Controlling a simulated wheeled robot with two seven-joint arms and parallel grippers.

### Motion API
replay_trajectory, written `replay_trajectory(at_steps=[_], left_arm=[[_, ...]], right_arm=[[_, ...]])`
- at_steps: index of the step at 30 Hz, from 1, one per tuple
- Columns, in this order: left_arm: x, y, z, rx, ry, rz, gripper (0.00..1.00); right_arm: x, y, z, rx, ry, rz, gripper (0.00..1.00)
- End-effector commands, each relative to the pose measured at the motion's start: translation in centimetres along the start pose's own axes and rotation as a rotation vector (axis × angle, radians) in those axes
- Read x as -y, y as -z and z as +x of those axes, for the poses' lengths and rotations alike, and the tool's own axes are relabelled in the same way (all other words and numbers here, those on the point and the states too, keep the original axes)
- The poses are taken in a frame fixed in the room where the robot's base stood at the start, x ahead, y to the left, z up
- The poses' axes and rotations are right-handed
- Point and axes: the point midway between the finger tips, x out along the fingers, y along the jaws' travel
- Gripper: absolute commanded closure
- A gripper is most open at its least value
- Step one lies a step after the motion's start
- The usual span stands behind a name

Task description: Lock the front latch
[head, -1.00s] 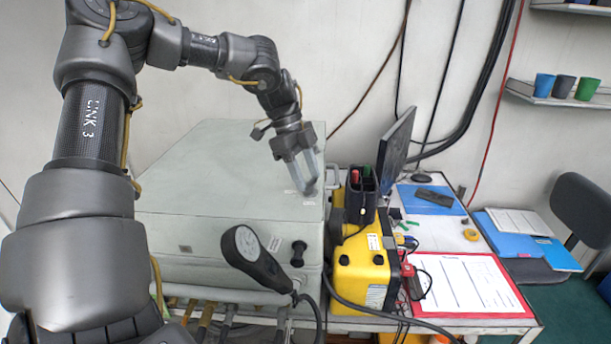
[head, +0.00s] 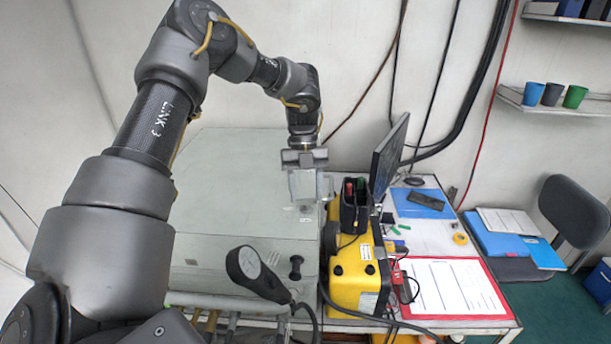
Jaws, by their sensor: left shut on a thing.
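The pale grey air panel box (head: 215,190) stands at the left of the bench with its lid down. My left gripper (head: 304,203) points down over the right part of the box top, beside small white labels. Its fingers are shut on a small fitting there, which appears to be the front latch. The fingers hide most of it, so I cannot tell its angle. A black knob (head: 296,267) sits on the box's front face, apart from the gripper. My right gripper is out of view.
A black handheld gauge (head: 256,272) stands in front of the box. A yellow case (head: 352,285) with a black pen holder (head: 354,208) stands close to its right. A monitor (head: 389,158), a red clipboard (head: 452,288) and cables are further right.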

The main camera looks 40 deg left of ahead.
Motion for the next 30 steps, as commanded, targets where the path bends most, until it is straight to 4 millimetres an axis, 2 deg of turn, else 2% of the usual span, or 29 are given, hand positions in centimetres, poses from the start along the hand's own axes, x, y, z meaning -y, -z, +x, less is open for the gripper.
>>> replay_trajectory(at_steps=[1,9,29,30], left_arm=[[0.2,0.2,-0.5,-0.001,-0.01,0.028,0.76],[0.3,0.1,-0.2,0.0,-0.058,0.147,0.76],[0.3,0.0,0.0,0.003,-0.078,0.197,0.76],[0.3,0.0,0.0,0.003,-0.078,0.197,0.49]], right_arm=[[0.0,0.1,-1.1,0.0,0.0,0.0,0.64],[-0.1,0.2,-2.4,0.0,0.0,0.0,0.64],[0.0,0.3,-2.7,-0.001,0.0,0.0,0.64],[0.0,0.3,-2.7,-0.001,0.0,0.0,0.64]])
